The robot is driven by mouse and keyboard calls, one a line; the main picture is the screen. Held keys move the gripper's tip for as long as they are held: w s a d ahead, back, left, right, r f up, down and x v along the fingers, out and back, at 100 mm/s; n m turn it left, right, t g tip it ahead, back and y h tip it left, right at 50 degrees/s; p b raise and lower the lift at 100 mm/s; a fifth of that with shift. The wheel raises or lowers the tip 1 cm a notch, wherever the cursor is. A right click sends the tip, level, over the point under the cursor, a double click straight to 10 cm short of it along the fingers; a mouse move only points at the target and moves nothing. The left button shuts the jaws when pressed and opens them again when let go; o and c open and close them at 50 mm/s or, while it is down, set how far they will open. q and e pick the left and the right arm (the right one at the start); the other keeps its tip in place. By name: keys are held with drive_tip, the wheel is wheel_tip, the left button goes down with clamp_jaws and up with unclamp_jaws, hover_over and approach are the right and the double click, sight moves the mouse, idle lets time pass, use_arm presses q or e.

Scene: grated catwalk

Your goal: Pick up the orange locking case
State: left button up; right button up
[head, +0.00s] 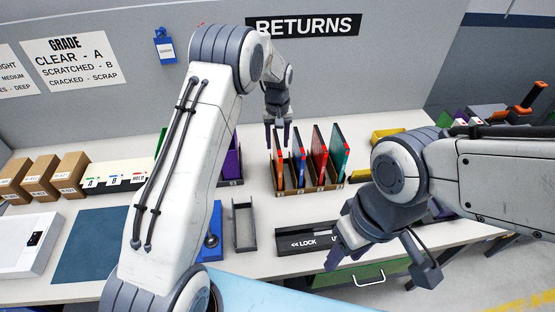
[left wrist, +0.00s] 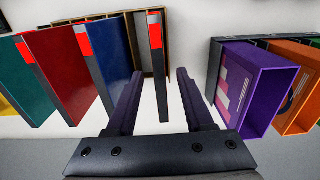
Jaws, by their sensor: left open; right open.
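An orange case (head: 278,160) stands upright at the left end of a rack (head: 312,188) in the head view. My left gripper (head: 277,128) is open just above it, fingers pointing down. In the left wrist view, a narrow case edge with a red tag (left wrist: 155,32) lies between and beyond the fingers of my left gripper (left wrist: 158,82). Its broad faces are hardly visible there, and I see no grip on it. Another orange case (left wrist: 300,88) shows beside a purple case (left wrist: 255,85) at the right. My right gripper (head: 375,268) is open and empty near the counter's front edge.
Blue (head: 299,158), red (head: 319,150) and teal (head: 340,152) cases share the rack. A lock bar (head: 305,242) and an empty grey tray (head: 244,226) lie in front. A purple case (head: 231,160) stands left of the rack. A yellow bin (head: 388,134) is to the right.

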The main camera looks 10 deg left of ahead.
use_arm(q)
drive_tip(key=shift+s+f+p, duration=0.1)
drive_tip(key=shift+f+p, duration=0.35)
drive_tip(key=shift+f, duration=0.1)
wheel_tip(320, 180, down, 5)
drive_tip(key=shift+r+p, duration=0.2)
drive_tip(key=shift+p, duration=1.05)
clamp_jaws()
